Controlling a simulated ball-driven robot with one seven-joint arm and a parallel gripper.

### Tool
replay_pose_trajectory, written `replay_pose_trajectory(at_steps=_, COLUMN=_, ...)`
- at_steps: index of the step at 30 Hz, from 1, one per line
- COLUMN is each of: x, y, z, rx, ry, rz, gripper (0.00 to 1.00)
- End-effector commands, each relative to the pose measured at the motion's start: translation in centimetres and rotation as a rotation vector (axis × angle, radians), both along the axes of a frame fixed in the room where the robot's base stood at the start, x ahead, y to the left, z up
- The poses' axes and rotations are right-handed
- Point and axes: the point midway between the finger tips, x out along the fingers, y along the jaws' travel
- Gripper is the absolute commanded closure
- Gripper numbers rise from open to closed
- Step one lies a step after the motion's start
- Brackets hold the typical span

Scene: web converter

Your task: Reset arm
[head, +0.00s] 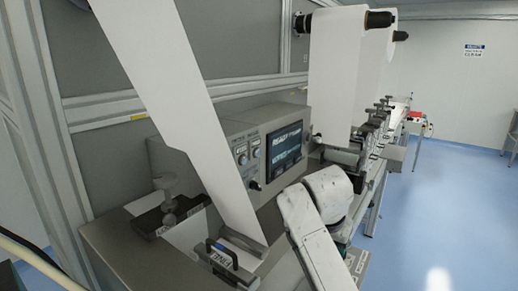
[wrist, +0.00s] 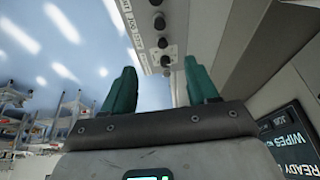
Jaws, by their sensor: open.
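My gripper (wrist: 160,66) shows in the wrist view with two dark green fingers standing well apart. Nothing is between them, so it is open and empty. A light panel with dark round knobs (wrist: 160,42) lies beyond the fingers; I cannot tell the gap between. In the head view my white arm (head: 318,220) rises from the bottom edge and bends in front of the machine. The gripper itself cannot be made out in the head view.
The grey machine has a lit screen (head: 285,148), also at the right of the wrist view (wrist: 292,138). A white web (head: 190,100) slants down to it. A white roll (head: 335,70) hangs behind my arm. Blue floor (head: 450,200) at right is clear.

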Motion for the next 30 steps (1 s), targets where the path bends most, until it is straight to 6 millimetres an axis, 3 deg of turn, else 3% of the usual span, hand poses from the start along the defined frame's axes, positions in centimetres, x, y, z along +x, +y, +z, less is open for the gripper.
replay_pose_trajectory(at_steps=8, x=-2.2, y=0.2, z=-3.6, rx=0.031, ry=0.007, rz=0.082, gripper=0.41)
replay_pose_trajectory(at_steps=14, x=-5.1, y=0.0, z=-7.4, rx=0.063, ry=0.01, rz=0.166, gripper=0.41)
replay_pose_trajectory(at_steps=17, x=-7.6, y=-0.3, z=-9.9, rx=0.081, ry=0.008, rz=0.221, gripper=0.41)
replay_pose_trajectory(at_steps=24, x=-16.0, y=-2.5, z=-15.5, rx=0.103, ry=-0.019, rz=0.366, gripper=0.41)
replay_pose_trajectory(at_steps=30, x=-23.6, y=-5.2, z=-17.8, rx=0.076, ry=-0.045, rz=0.461, gripper=0.41)
